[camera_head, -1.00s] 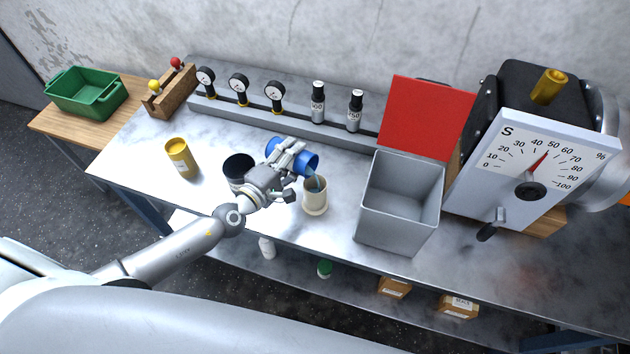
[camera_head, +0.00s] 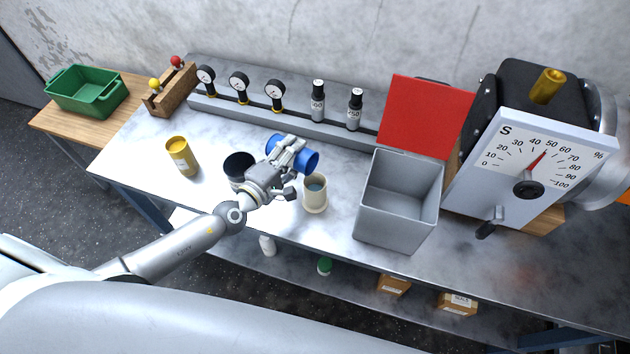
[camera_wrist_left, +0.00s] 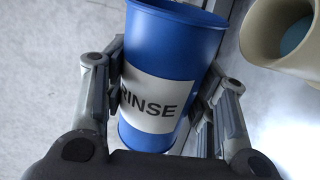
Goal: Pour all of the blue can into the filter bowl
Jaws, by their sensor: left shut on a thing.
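The blue can (camera_head: 308,159) is on its side, nearly level, in my left gripper (camera_head: 290,155), above the table. In the left wrist view the can (camera_wrist_left: 175,45) has a white RINSE label and sits between both fingers; its inside is hidden. The cream filter bowl (camera_head: 316,203) stands upright just below and in front of the can's right end. Bluish liquid shows inside it. The bowl (camera_wrist_left: 258,35) also shows at the upper right of the left wrist view, apart from the can. No stream shows between them. My right gripper is out of view.
A dark-topped container (camera_head: 238,166) stands close left of my gripper, a yellow can (camera_head: 181,158) further left. A grey open bin (camera_head: 398,215) with a red lid (camera_head: 425,118) stands right of the bowl. Gauges and two black-capped bottles line the back. The front left tabletop is clear.

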